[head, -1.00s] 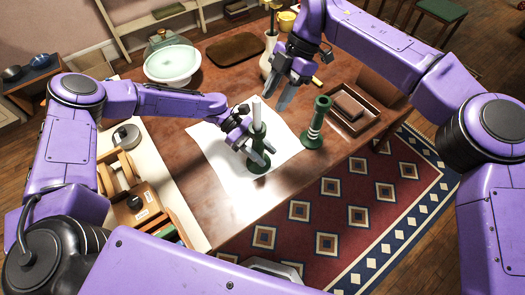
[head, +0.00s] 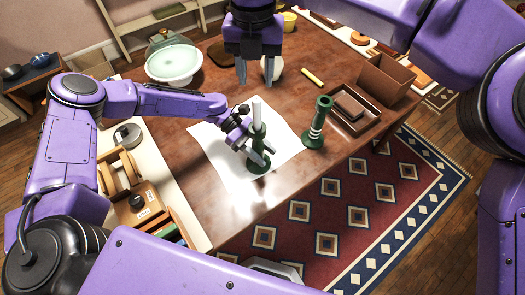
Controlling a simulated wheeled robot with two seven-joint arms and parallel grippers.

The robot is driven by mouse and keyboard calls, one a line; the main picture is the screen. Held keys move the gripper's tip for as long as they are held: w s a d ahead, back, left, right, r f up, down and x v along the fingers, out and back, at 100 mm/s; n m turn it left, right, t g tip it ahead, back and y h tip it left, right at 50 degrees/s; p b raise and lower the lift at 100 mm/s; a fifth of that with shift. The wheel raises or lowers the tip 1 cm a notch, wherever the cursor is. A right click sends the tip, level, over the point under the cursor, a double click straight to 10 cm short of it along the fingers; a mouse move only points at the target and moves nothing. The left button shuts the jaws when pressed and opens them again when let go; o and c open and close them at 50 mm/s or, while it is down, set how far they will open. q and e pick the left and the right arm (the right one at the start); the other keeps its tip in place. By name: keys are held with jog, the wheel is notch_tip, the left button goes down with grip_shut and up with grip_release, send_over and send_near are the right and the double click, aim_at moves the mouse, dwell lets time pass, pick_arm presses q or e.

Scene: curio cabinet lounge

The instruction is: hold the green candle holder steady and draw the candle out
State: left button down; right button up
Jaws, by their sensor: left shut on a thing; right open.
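The green candle holder (head: 259,134) stands upright on a white sheet (head: 222,160) on the table, with a pale candle (head: 256,108) sticking up out of its top. My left gripper (head: 262,150) is shut on the holder's stem from the left; its fingers partly hide the stem. My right gripper (head: 254,78) is open and empty, pointing down, above and behind the candle in the picture and clear of it.
A second green holder with white bands (head: 317,122) stands close on the right. Beyond it are a brown tray (head: 365,124) with a box in it and a yellow stick (head: 312,77). A glass-domed cake stand (head: 173,66) is at the back left.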

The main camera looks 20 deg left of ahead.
aim_at(259, 98)
jog(key=shift+w+d+f+n, duration=0.1)
jog(key=shift+w+d+n, duration=0.15)
jog(key=shift+n, duration=0.15)
jog(key=shift+w+d+f, duration=0.1)
jog(key=shift+f, duration=0.15)
notch_tip(259, 98, down, 9)
jog(key=shift+f, duration=0.2)
grip_shut()
